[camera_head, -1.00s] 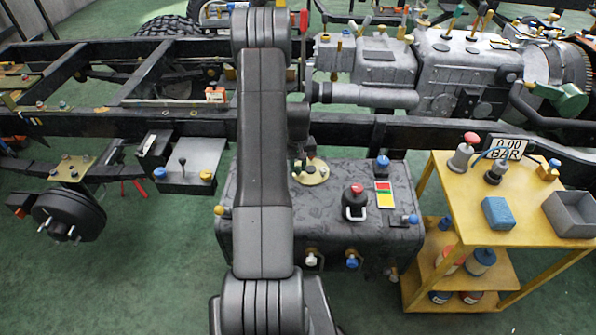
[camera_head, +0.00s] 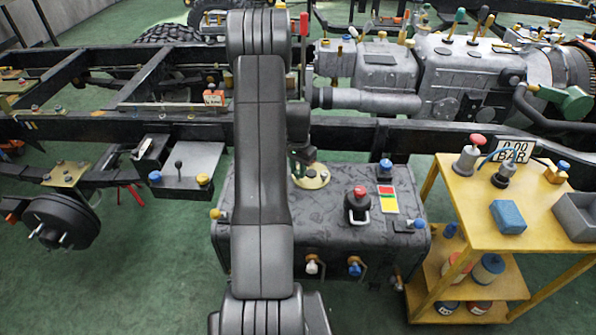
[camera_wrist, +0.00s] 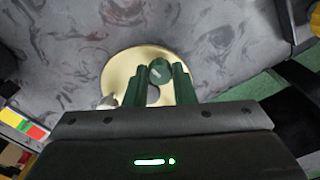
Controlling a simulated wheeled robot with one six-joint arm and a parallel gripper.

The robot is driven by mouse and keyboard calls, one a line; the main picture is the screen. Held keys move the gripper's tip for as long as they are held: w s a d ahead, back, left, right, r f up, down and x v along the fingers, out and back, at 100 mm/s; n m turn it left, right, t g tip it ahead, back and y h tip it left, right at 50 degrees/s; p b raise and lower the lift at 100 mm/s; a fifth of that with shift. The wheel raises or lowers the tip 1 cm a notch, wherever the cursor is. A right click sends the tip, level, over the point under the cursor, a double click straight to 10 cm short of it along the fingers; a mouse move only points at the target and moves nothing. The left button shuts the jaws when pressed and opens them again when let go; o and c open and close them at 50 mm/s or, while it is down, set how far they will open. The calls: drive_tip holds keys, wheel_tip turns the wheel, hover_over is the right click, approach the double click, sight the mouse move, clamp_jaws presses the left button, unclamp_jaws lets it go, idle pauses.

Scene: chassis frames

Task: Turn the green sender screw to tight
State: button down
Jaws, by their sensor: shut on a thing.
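The green sender screw (camera_wrist: 160,70) stands on a round pale brass sender plate (camera_wrist: 118,72) in the wrist view. My gripper (camera_wrist: 161,78) has its two dark fingers on either side of the screw, shut on it. In the head view the sender plate (camera_head: 316,179) sits on top of the dark grey tank (camera_head: 270,215). My arm covers part of the plate there, and the screw cannot be made out in that view.
A black fitting with a red cap (camera_head: 359,199) and a blue-capped fitting (camera_head: 385,168) stand on the tank, right of the plate, near a coloured label (camera_head: 387,200). A yellow cart (camera_head: 456,216) stands at the right. The chassis rail (camera_head: 400,133) runs behind.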

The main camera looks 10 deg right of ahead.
sight(298, 172)
drive_tip(key=shift+m, duration=0.5)
drive_tip(key=shift+r, duration=0.1)
drive_tip(key=c, duration=1.2)
unclamp_jaws()
wheel_tip(298, 172, up, 14)
wheel_tip(298, 172, down, 14)
drive_tip(key=shift+f, duration=0.1)
